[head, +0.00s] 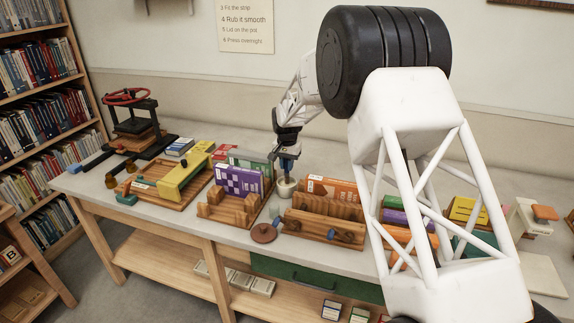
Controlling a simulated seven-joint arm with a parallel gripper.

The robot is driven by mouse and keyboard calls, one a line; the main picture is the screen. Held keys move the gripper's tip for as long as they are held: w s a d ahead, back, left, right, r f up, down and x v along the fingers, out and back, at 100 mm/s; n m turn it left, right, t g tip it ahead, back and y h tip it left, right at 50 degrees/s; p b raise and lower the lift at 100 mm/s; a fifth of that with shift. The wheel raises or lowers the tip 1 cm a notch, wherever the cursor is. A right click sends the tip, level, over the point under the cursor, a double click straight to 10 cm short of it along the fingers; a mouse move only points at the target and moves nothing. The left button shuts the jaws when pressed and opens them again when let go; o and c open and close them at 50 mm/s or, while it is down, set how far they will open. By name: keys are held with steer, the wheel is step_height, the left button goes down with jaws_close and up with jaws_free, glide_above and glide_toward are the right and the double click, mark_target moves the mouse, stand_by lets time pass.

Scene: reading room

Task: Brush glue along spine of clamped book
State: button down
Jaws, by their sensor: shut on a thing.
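My gripper (287,150) points down over the small pale pot (286,189) near the middle of the table. It is shut on what looks like a brush with a dark blue handle (287,164). The brush's lower end is at or inside the pot's mouth; its bristles are hidden. Just right of the pot, an orange book (334,188) stands in a wooden clamp (318,226) with dark knobs at the front. The spine faces up or toward me; I cannot tell exactly. A round brown lid (264,233) lies in front of the pot.
Left of the pot, a wooden rack (227,211) holds a purple patterned book (240,180) and others. More books (466,211) stand at right, partly behind my arm.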

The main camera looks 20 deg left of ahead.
steer(key=shift+f, duration=0.65)
stand_by(2.0)
steer(key=shift+r, duration=0.1)
steer(key=shift+r, duration=3.5)
steer(key=shift+d, duration=0.1)
steer(key=d+r, duration=0.3)
steer(key=d, duration=1.3)
steer(key=w+d+r, duration=0.1)
steer(key=d+r, duration=0.2)
steer(key=d, duration=1.3)
steer(key=d+r, duration=0.3)
steer(key=d, duration=1.3)
steer(key=shift+w+d, duration=0.15)
steer(key=shift+d, duration=0.05)
steer(key=shift+a, duration=0.15)
